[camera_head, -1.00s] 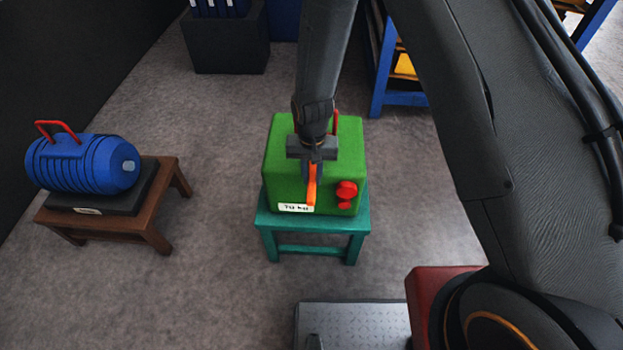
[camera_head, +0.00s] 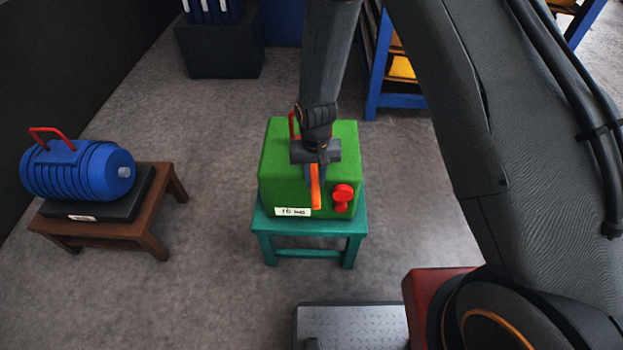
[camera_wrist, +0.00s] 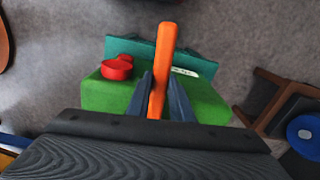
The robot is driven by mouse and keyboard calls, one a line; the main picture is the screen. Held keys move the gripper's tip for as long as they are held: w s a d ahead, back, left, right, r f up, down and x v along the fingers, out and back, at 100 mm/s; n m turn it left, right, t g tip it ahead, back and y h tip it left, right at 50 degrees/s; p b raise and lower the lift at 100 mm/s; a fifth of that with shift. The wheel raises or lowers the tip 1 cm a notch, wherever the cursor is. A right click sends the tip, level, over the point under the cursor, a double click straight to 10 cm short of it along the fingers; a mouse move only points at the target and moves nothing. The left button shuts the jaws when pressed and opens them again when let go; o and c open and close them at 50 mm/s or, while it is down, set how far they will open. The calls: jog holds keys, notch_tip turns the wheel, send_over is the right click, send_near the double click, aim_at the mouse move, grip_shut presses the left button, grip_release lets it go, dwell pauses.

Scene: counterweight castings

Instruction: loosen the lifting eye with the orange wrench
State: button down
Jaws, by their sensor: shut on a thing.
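The orange wrench (camera_head: 316,187) is held in my gripper (camera_head: 317,172), which is shut on it above the green casting (camera_head: 283,178). In the wrist view the wrench (camera_wrist: 165,55) sticks out from between the two fingers (camera_wrist: 159,100) of my gripper, over the green casting (camera_wrist: 100,95). A red part (camera_head: 294,124) shows at the top of the casting behind my wrist, mostly hidden.
A blue ribbed motor (camera_head: 78,170) sits on a brown table (camera_head: 150,215) at left. Grey floor (camera_head: 205,240) lies clear between them.

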jog(key=shift+d, duration=0.1)
jog(key=shift+w+d+n, duration=0.15)
jog(key=shift+d+n, duration=0.35)
jog(key=shift+d, duration=0.4)
jog(key=shift+d, duration=0.1)
jog(key=shift+w+d+n, duration=0.2)
jog(key=shift+d+n, duration=0.4)
jog(key=shift+d, duration=0.25)
jog(key=shift+d, duration=0.15)
jog(key=shift+w+d+n, duration=0.3)
jog(key=shift+d+n, duration=0.3)
jog(key=shift+d, duration=0.1)
jog(key=shift+d, duration=0.1)
jog(key=shift+w+d+n, duration=0.4)
jog(key=shift+d+n, duration=0.2)
jog(key=shift+d, duration=0.2)
jog(key=shift+d, duration=0.15)
